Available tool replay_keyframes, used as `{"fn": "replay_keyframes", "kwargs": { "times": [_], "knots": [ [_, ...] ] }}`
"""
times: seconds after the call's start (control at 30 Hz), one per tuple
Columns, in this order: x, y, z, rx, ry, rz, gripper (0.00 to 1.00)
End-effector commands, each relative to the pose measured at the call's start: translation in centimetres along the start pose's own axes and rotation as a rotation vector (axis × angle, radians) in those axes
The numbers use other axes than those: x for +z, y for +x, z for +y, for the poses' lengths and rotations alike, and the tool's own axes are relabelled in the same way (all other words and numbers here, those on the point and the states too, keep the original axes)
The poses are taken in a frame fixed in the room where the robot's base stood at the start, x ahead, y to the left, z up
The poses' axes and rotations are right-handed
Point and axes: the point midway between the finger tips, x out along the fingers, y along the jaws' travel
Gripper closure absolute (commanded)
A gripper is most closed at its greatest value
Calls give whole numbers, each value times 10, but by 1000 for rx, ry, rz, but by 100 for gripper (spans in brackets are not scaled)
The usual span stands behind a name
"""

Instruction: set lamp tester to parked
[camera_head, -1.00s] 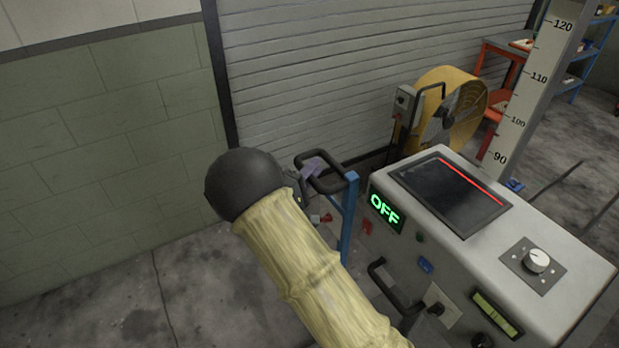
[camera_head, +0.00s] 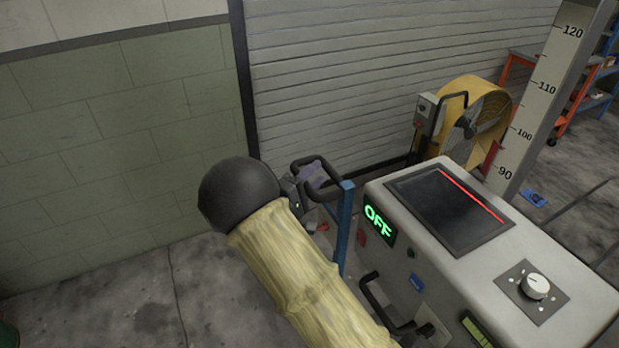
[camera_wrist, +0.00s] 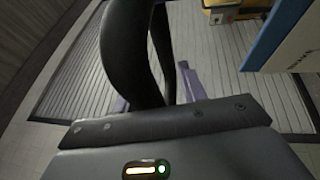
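The lamp tester is a pale grey cabinet (camera_head: 540,306) at the right, with a dark sloped screen, a green OFF sign (camera_head: 378,221) and a tall scale post (camera_head: 535,110). A black loop handle (camera_head: 318,163) stands at its left near a blue upright (camera_head: 344,228). My gripper (camera_head: 313,174) is at this handle, with its purple fingers showing within the loop. In the wrist view the black bar (camera_wrist: 132,50) runs between the purple fingers (camera_wrist: 192,85). The bar partly hides the fingers, so I cannot tell whether they press on it.
A yellow fan (camera_head: 478,125) stands behind the tester, before the grey shutter (camera_head: 340,75). A red bench and blue shelf are at the far right. A blue object (camera_head: 535,198) lies on the floor. Bare floor lies at the lower left, along the green wall (camera_head: 130,140).

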Motion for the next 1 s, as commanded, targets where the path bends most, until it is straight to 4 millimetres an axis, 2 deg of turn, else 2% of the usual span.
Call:
{"fn": "replay_keyframes", "kwargs": {
  "times": [0.2, 0.37, 0.57, 1.0],
  "knots": [
    [-1, -2, 2, 4, 1, 2, 59],
    [-3, -12, 2, 4, 3, 7, 59],
    [-4, -44, 0, 4, 2, 11, 59],
    [-1, -131, -1, 3, 0, 4, 59]
  ]
}}
